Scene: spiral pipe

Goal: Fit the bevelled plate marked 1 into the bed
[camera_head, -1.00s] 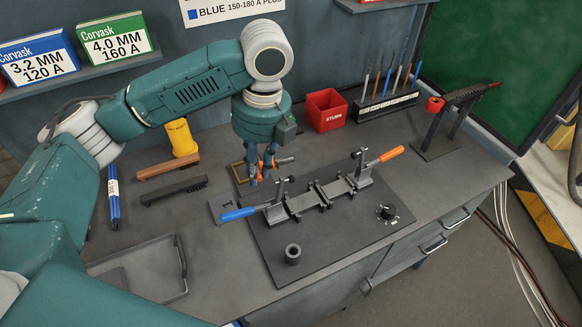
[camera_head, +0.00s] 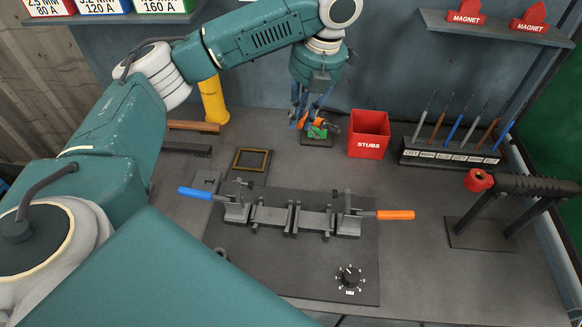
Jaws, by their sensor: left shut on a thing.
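My left gripper (camera_head: 309,118) points down at the back of the bench. It is shut on a small orange-and-green thing (camera_head: 319,131), whose shape is partly hidden by the fingers. The bed (camera_head: 291,217) is a dark fixture with a clamp at each end, one with a blue handle (camera_head: 194,193) and one with an orange handle (camera_head: 395,214). Grey bars lie along it. My right gripper is not in view.
A brass-edged frame (camera_head: 252,161) lies left of my gripper. The red STUBS bin (camera_head: 368,135) stands close on its right, then a rack of rods (camera_head: 450,153) and a black stand (camera_head: 512,205). A yellow cylinder (camera_head: 213,103) stands at the left.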

